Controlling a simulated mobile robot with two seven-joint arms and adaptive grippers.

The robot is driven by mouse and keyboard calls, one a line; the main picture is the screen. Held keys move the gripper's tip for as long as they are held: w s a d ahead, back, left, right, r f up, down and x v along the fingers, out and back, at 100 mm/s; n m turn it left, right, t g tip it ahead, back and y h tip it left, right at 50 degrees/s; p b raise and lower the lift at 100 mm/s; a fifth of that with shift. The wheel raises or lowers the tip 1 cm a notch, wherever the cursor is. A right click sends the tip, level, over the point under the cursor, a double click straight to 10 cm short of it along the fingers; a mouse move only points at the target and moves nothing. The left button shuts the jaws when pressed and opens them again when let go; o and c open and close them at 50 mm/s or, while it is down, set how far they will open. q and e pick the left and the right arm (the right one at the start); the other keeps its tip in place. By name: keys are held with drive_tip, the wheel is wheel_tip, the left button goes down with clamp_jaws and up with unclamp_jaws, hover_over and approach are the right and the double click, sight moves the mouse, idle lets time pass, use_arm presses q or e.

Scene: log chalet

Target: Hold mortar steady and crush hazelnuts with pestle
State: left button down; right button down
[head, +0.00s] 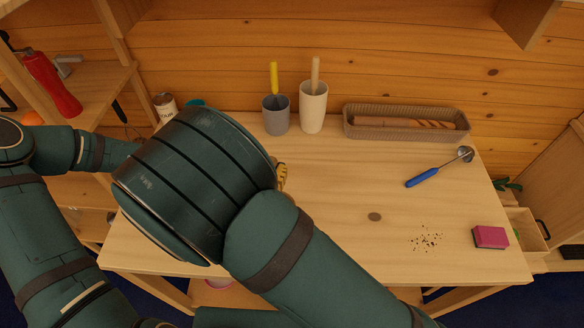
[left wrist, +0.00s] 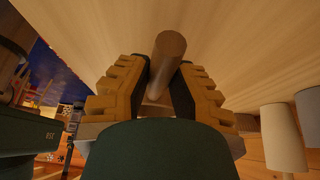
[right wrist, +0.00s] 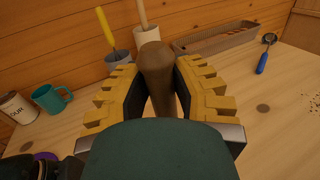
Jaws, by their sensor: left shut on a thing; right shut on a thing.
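My right gripper (right wrist: 157,80) is shut on the pestle (right wrist: 156,62), a brown wooden rod with a rounded end, in the right wrist view. In the head view only a bit of its yellow finger (head: 282,178) shows past my arm, over the left part of the table. My left gripper (left wrist: 160,85) is shut on a brown rounded wooden piece (left wrist: 168,48), seemingly the mortar's handle, in the left wrist view. My arm hides the left gripper in the head view. The mortar's bowl and the hazelnuts are hidden.
On the table (head: 330,245) stand a grey cup (head: 276,119), a cream cup (head: 313,108) and a long basket (head: 375,132) at the back. A blue-handled tool (head: 423,177), dark crumbs (head: 427,240) and a pink sponge (head: 490,237) lie right. A teal mug (right wrist: 50,97) stands back left. The middle is clear.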

drive_tip(key=shift+f, duration=2.85)
drive_tip(key=shift+s, duration=0.5)
drive_tip(key=shift+f, duration=0.1)
drive_tip(key=shift+f, duration=1.6)
drive_tip(key=shift+w, duration=0.1)
